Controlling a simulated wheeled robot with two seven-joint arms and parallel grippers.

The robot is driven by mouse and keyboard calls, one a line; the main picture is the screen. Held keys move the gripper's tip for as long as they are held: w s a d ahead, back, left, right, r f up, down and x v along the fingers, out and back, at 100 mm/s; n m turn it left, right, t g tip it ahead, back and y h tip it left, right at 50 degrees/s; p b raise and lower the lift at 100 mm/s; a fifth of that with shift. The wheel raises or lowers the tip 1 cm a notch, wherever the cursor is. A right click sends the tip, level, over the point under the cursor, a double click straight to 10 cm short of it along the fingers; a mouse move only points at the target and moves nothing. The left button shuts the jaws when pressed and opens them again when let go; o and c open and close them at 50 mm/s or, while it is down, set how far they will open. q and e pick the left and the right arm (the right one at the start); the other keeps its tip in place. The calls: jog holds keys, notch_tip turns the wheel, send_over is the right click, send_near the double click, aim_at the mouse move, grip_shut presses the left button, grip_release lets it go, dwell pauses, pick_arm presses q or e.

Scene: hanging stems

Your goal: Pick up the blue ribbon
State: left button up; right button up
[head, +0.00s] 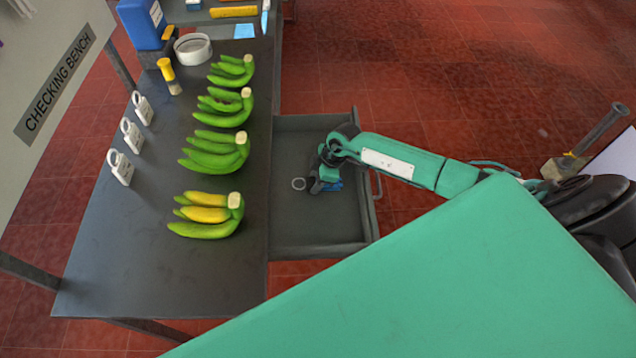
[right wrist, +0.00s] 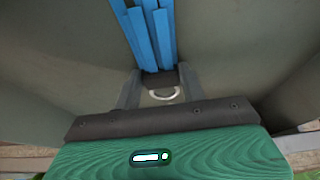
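The blue ribbon (right wrist: 152,35) shows in the right wrist view as a few flat blue strips. A dark piece and a pale ring (right wrist: 165,95) lie at their near end. In the head view a bit of the blue ribbon (head: 334,186) shows inside the open drawer, mostly hidden by my right gripper (head: 317,186). My right gripper is low in the drawer, its fingers (right wrist: 160,86) apart on either side of the dark piece. Firm contact cannot be made out. My left gripper is not in view.
The grey drawer (head: 290,235) stands out from the right side of the dark bench (head: 130,265); its walls surround my right gripper. Several banana bunches (head: 215,150), white tags (head: 120,167), a yellow-handled brush (head: 168,75) and a white round dish (head: 193,48) are on the bench.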

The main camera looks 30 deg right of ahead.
jog(key=shift+c, duration=1)
jog(key=shift+r, duration=0.15)
jog(key=shift+r, duration=0.3)
notch_tip(320, 180, up, 19)
jog(key=b, duration=0.3)
